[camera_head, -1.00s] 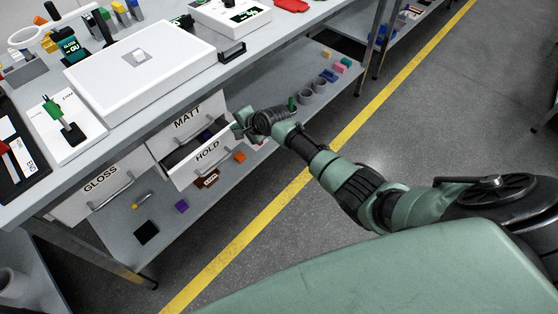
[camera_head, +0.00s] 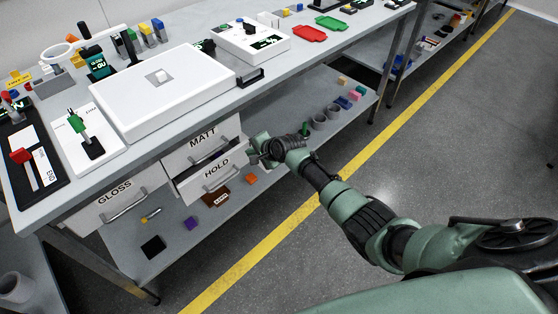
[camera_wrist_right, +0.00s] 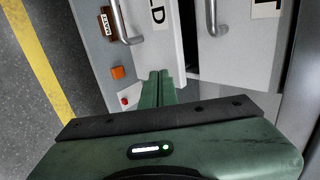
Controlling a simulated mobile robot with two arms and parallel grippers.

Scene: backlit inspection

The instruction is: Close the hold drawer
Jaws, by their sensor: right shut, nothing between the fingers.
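The hold drawer (camera_head: 212,178) is a white front marked HOLD with a bar handle, under the matt drawer (camera_head: 190,150) and right of the gloss drawer (camera_head: 112,204). A dark gap shows above the hold drawer's front, so it stands a little out. My right gripper (camera_head: 256,147) is at the right end of that front. In the right wrist view its green fingers (camera_wrist_right: 157,76) are together and empty, their tips at the hold drawer's face (camera_wrist_right: 152,48); whether they touch it I cannot tell. My left gripper is not in view.
The workbench top (camera_head: 50,198) carries a large white box (camera_head: 120,105) above the drawers. The lower shelf (camera_head: 185,245) holds an orange block (camera_head: 251,179), a brown labelled piece (camera_head: 216,198) and grey cups (camera_head: 320,122). Open floor lies right of the yellow line (camera_head: 270,242).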

